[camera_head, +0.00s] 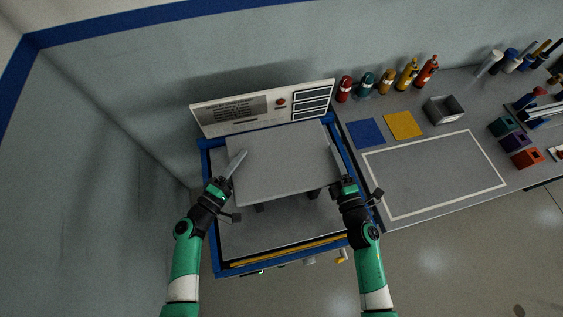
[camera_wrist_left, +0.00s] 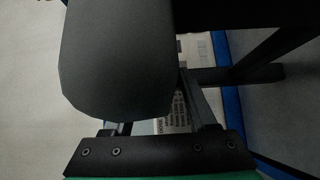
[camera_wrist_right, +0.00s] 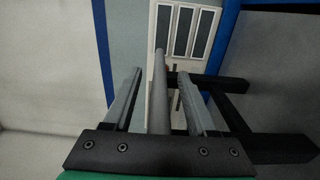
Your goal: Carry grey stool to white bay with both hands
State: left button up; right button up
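The grey stool (camera_head: 280,162) stands inside the blue-edged test frame, its flat seat up and its dark legs mostly hidden beneath. My left gripper (camera_head: 236,164) is at the seat's left edge. In the left wrist view its fingers are apart, and the seat (camera_wrist_left: 118,60) looms close, covering one finger; I cannot tell whether the edge is between them. My right gripper (camera_head: 337,163) is at the seat's right edge. In the right wrist view its fingers are apart on either side of the seat edge (camera_wrist_right: 158,90), with gaps showing. The white bay (camera_head: 390,214) is a white-outlined rectangle on the right bench.
A blue frame rim (camera_head: 208,185) surrounds the stool, with a white control panel (camera_head: 262,107) behind it. A blue square (camera_head: 366,132), a yellow square (camera_head: 403,125) and a grey bin (camera_head: 444,109) lie beyond the bay. Several bottles line the wall. The bay is clear.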

pick_arm(q)
grip_shut()
pick_arm(e)
grip_shut()
pick_arm(q)
jog(key=shift+r, duration=0.1)
pick_arm(e)
jog(key=shift+r, duration=0.1)
dwell(0.8)
